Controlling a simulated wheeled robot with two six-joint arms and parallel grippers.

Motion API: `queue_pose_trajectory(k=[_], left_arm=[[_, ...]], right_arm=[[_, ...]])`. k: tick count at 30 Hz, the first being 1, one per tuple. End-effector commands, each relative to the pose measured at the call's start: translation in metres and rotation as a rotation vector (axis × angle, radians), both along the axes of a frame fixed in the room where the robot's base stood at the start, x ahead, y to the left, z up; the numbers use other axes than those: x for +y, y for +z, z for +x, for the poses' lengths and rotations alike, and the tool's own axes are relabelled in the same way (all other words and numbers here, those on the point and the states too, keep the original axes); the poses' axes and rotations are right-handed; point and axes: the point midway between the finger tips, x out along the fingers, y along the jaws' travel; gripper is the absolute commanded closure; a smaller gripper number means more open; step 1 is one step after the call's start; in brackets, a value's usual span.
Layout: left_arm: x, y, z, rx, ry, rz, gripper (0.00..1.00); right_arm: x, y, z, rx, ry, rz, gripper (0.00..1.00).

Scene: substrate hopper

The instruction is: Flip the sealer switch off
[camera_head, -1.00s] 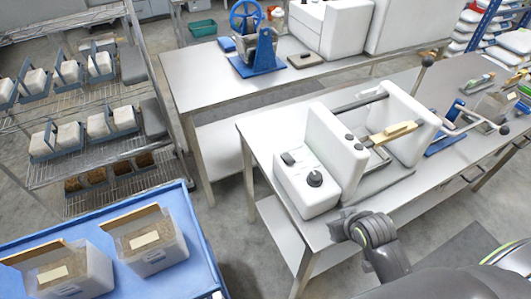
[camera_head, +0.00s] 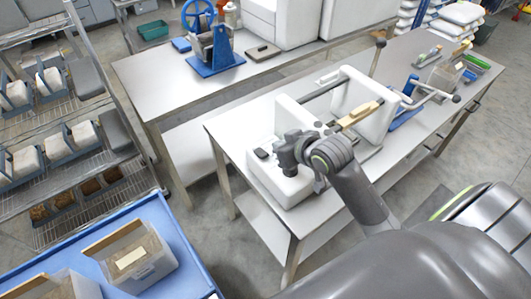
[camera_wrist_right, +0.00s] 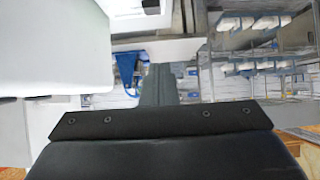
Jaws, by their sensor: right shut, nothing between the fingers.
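The white sealer (camera_head: 353,97) stands on a steel table, with a low white control box (camera_head: 265,176) at its left front. The dark sealer switch (camera_head: 261,154) sits on top of this box, left of my gripper; its on or off position is too small to tell. My right gripper (camera_head: 281,153) is shut and empty over the box, just right of the switch; I cannot tell whether it touches. It hides the box's dark knob. In the wrist view my gripper (camera_wrist_right: 158,85) points away from the camera, and a white surface, probably the sealer, fills the left. My left gripper is out of view.
The sealer's steel table (camera_head: 225,140) has bare top left of the box. A blue cart (camera_head: 187,240) with clear boxes (camera_head: 140,262) stands at lower left. A wire rack (camera_head: 95,110) stands at left. A second steel table (camera_head: 150,85) is behind.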

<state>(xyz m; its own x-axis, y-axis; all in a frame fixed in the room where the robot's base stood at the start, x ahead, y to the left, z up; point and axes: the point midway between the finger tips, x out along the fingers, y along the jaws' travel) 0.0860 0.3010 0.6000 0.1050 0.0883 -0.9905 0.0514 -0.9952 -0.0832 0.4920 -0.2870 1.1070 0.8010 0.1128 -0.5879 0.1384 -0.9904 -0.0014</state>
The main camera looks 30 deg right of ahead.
Motion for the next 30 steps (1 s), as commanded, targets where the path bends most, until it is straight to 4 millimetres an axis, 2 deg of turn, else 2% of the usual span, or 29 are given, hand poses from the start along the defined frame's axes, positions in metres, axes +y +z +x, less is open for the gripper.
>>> queue_pose_trajectory(k=[22, 30], left_arm=[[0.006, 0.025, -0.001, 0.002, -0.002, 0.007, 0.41], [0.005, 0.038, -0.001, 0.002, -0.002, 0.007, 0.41]], right_arm=[[0.012, -0.056, 0.079, 0.002, 0.0, 0.001, 1.0], [0.01, -0.088, 0.065, 0.003, 0.0, 0.0, 1.0]])
